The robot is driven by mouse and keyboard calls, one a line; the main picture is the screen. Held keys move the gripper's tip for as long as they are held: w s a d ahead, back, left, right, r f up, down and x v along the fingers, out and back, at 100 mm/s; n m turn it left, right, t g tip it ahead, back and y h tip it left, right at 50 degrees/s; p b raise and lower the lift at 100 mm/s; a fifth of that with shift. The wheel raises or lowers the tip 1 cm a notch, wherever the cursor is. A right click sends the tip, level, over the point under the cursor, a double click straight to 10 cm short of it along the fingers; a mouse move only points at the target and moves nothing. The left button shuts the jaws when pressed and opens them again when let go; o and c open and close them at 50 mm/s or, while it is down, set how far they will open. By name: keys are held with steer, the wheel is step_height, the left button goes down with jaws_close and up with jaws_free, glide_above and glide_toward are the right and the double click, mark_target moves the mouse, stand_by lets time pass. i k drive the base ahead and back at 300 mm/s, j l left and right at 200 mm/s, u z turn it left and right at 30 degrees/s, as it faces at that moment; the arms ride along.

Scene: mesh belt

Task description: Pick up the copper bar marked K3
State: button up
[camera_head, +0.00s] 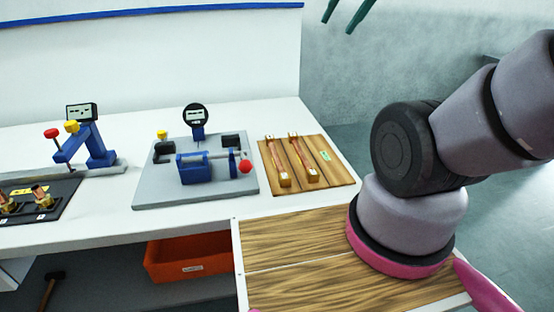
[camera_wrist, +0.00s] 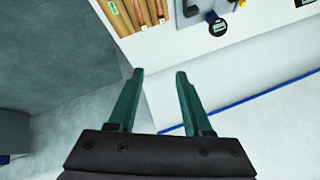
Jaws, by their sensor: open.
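Two copper bars lie side by side on a wooden board (camera_head: 336,172) on the white bench. They are the left copper bar (camera_head: 277,162) and the right copper bar (camera_head: 303,158); I cannot read a K3 mark on either. In the wrist view the board (camera_wrist: 128,18) and parts of the bars (camera_wrist: 150,12) show at the top edge. My gripper (camera_wrist: 158,72) is open and empty, with green fingers apart. In the head view only its fingertips (camera_head: 345,12) show at the top, high and beyond the bench's back right.
A grey plate (camera_head: 215,191) with a blue clamp (camera_head: 195,168) and a dial gauge (camera_head: 195,115) stands left of the board. A blue stand (camera_head: 98,148) is farther left. An orange bin (camera_head: 215,252) sits below the bench. The bench strip behind the board is clear.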

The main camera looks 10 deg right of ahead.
mark_target(284, 178)
steer(key=k+j+z, duration=0.3)
steer(key=j, duration=0.35)
steer(key=k+j+z, duration=0.3)
steer(key=k+j, duration=0.2)
